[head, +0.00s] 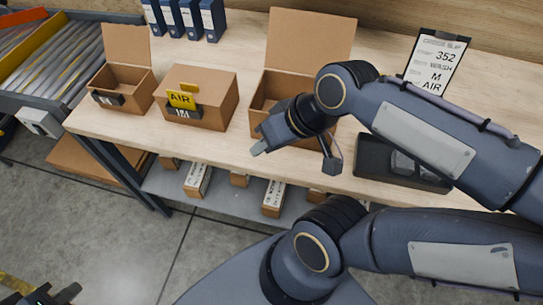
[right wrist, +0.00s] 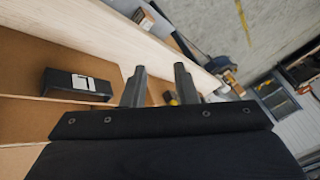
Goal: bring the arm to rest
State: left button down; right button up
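My right gripper (head: 296,160) hangs over the front of the large open carton (head: 312,40) in the head view. In the right wrist view its two fingers (right wrist: 160,78) stand apart with nothing between them. My left gripper (head: 42,294) is at the bottom left corner of the head view, low beside the table and partly cut off; its finger opening is unclear. A closed carton (head: 213,91) with a yellow AIR tag (head: 182,100) and an M label stands left of the right gripper. A small open carton (head: 124,76) stands further left.
The wooden table (head: 245,45) carries blue binders (head: 188,18), an order slip (head: 437,62) reading 352, WASH, M, AIR, and a black tray (head: 375,158). Several cartons sit on the shelf (head: 225,195) below. A roller conveyor (head: 60,62) is at left. Grey floor lies in front.

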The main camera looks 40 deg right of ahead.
jog(key=shift+s+a+f+m, duration=0.2)
jog(key=shift+s+f+m, duration=0.05)
jog(key=shift+s+f, duration=0.35)
jog(key=shift+s+a+f+m, duration=0.15)
jog(key=shift+s+f+m, duration=0.1)
jog(key=shift+s+f, duration=0.3)
jog(key=shift+w, duration=0.1)
dwell(0.3)
